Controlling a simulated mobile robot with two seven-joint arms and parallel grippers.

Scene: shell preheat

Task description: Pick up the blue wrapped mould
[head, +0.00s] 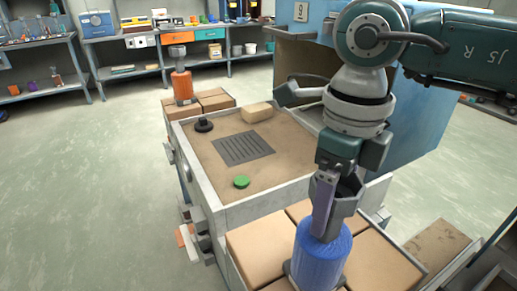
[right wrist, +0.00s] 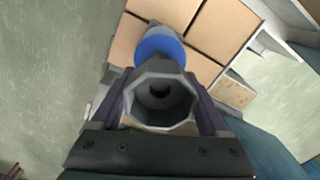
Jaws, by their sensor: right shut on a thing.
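The blue wrapped mould (head: 321,254) is upright at the bottom of the head view, among the tan blocks at the near side of the bench. It has a ribbed blue body and a grey cup-shaped top. My right gripper (head: 326,208) comes down from above and is shut around the grey top. In the right wrist view, the grey cup (right wrist: 160,98) sits between the fingers, with the blue body (right wrist: 160,44) beyond it. I cannot tell whether the base touches the surface below. My left gripper is not in view.
Tan blocks (head: 264,247) surround the mould. Behind is a sandy-topped bench (head: 203,158) with a dark grille (head: 244,148), green disc (head: 241,182), black knob (head: 204,125) and tan block (head: 257,112). An orange mould (head: 183,86) stands beyond. A blue cabinet (head: 418,115) rises at right.

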